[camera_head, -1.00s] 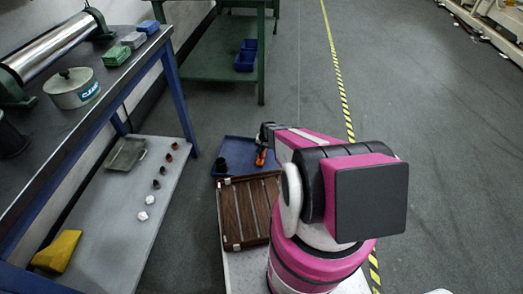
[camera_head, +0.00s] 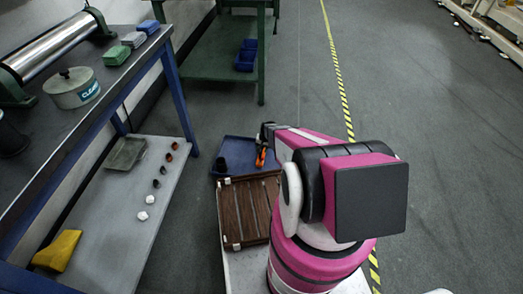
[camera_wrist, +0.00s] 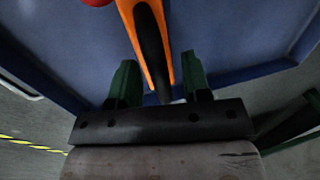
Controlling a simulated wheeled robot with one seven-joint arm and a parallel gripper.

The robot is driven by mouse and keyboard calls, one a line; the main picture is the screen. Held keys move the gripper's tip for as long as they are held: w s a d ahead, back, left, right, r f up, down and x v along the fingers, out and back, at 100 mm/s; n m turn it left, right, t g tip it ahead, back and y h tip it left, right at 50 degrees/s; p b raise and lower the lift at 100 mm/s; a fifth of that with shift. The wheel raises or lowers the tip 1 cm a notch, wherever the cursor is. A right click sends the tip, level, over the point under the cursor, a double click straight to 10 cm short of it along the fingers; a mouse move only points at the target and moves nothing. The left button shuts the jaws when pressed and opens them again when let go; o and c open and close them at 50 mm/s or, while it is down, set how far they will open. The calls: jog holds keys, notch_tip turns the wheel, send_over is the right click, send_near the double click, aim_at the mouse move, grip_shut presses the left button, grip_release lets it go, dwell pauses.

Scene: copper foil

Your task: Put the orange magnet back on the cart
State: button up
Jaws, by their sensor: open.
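An orange and black object (camera_head: 261,158), which looks like the orange magnet, is over the blue tray (camera_head: 232,167) in the head view. In the wrist view the orange magnet (camera_wrist: 153,45) rises between the two green fingers of my gripper (camera_wrist: 157,82). My gripper is open, with a finger on each side of the magnet's black part and gaps visible. Whether the magnet touches the tray is not clear. The head view shows my gripper (camera_head: 266,135) only partly, behind my arm. No cart can be made out for certain.
A brown slatted wooden rack (camera_head: 252,218) lies just nearer than the tray. A dark cup (camera_head: 220,165) stands in the tray's left part. A blue-legged bench (camera_head: 60,130) with a low shelf (camera_head: 110,225) is at left, a green table (camera_head: 215,60) beyond.

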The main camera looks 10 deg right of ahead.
notch_tip(320, 180, up, 11)
jog(key=d, duration=0.2)
jog(key=s+a+r+n+h, duration=0.1)
jog(key=s+a+r+n, duration=0.1)
jog(key=s+r, duration=0.9)
jog(key=s+a+r+n+h, duration=0.1)
jog(key=s+a+r+n, duration=0.1)
jog(key=s+r, duration=1)
notch_tip(320, 180, up, 8)
jog(key=shift+f+g, duration=0.25)
jog(key=shift+g, duration=0.15)
jog(key=shift+s, duration=0.1)
